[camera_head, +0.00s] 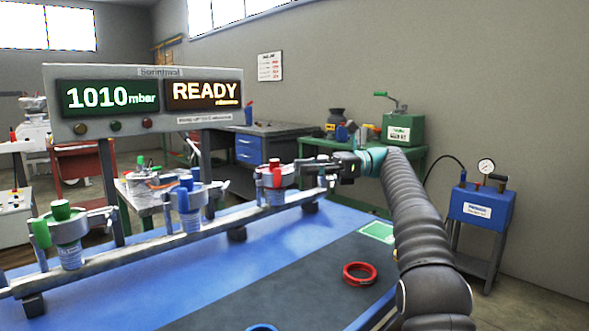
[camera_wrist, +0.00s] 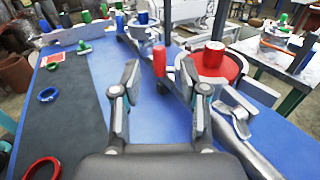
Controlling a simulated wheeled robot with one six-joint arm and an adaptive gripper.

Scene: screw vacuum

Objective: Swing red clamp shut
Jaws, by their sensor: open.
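The red clamp (camera_head: 277,182) is at the right-hand port of the metal rail (camera_head: 150,252). In the wrist view it shows as a red collar (camera_wrist: 232,70) around a port with a red cap (camera_wrist: 213,54) and an upright red handle (camera_wrist: 160,62). A silver lever-like part (camera_wrist: 236,112) sits beside it; whether the clamp is closed is unclear. My gripper (camera_head: 318,170) is just right of the port. In the wrist view its fingers (camera_wrist: 160,75) are spread and empty, with the red handle beyond the gap between them, apparently untouched.
Blue (camera_head: 187,205) and green (camera_head: 66,236) ports stand further left on the rail. A red ring (camera_head: 360,273) and a blue ring (camera_head: 262,327) lie on the dark mat. The display (camera_head: 150,97) reads 1010 mbar and READY. The mat's middle is clear.

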